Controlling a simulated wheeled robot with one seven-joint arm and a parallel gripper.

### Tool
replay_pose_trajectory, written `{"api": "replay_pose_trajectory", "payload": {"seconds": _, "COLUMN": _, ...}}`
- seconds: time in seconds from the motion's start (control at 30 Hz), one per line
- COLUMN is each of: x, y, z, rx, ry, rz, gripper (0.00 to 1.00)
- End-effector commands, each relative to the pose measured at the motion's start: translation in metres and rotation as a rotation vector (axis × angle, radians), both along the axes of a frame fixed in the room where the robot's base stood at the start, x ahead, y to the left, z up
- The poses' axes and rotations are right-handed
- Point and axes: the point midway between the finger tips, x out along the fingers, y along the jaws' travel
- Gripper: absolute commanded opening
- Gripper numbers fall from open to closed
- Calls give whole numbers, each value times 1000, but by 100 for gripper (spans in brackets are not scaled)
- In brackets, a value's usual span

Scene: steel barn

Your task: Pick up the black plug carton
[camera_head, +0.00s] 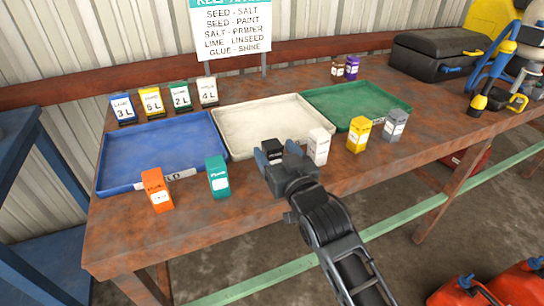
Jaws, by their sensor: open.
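The black plug carton (271,147) stands on the rusty brown workbench by the front edge of the cream tray (252,112). Its upper part shows with a pale label; its lower part is hidden behind my gripper. My gripper (278,153) is open, with its two fingertips to the left and right of the carton in the picture. I cannot tell whether the fingers touch it. A white carton (318,148) stands close to the right finger.
Orange (157,190), teal (217,177), yellow (359,134) and grey (394,126) cartons line the bench front. Blue (150,183) and green (330,93) trays flank the cream one. Small cartons stand behind; a sign (232,30) rises at the back. A black case (438,55) sits right.

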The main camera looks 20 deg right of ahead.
Motion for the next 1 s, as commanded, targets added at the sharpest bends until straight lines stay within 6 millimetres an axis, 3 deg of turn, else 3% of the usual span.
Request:
{"api": "replay_pose_trajectory", "payload": {"seconds": 0.2, "x": 25, "y": -1, "z": 3, "rx": 0, "ry": -1, "rz": 0, "gripper": 72}}
{"api": "replay_pose_trajectory", "payload": {"seconds": 0.47, "x": 28, "y": -1, "z": 1, "rx": 0, "ry": 0, "rz": 0, "gripper": 72}}
{"api": "replay_pose_trajectory", "payload": {"seconds": 1.0, "x": 27, "y": -1, "z": 1, "rx": 0, "ry": 0, "rz": 0, "gripper": 23}}
